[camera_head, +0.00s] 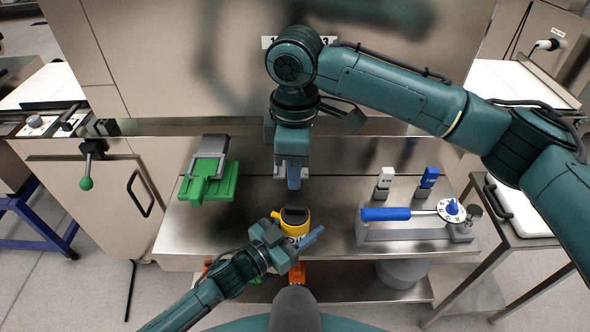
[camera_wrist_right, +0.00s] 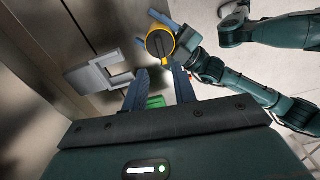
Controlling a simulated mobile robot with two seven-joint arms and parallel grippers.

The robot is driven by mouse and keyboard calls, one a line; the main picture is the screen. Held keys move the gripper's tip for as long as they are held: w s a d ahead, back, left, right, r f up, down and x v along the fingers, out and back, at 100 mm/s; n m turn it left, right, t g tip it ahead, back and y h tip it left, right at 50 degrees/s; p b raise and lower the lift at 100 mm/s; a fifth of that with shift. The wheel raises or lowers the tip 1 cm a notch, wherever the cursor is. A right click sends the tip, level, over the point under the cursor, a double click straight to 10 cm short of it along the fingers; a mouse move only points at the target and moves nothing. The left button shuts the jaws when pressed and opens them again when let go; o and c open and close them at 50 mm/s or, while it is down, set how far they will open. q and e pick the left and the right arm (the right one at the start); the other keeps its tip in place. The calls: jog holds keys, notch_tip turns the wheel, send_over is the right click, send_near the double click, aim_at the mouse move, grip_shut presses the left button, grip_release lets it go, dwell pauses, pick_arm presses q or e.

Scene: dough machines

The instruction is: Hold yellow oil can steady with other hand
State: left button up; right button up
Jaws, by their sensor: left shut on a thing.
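The yellow oil can (camera_head: 294,229) with a dark top is at the front edge of the steel table, in the middle of the head view. My left gripper (camera_head: 296,240) is shut on it from the front. In the right wrist view the can (camera_wrist_right: 160,44) sits between the blue fingers of my left gripper (camera_wrist_right: 178,38). My right gripper (camera_head: 292,180) hangs fingers-down above the table, behind the can. In its wrist view its two fingers (camera_wrist_right: 160,88) are apart with nothing held, and the can is beyond their tips. The can's underside is hidden.
A green holder with a grey frame (camera_head: 208,180) stands at the left of the steel table (camera_head: 335,205). At the right are a blue-handled tool (camera_head: 385,214) on a grey stand, a white bottle (camera_head: 384,180) and a blue one (camera_head: 428,178). A machine wall closes the back.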

aim_at(295, 206)
jog(key=shift+f, duration=4.3)
jog(key=shift+f, duration=0.15)
jog(key=shift+c, duration=0.2)
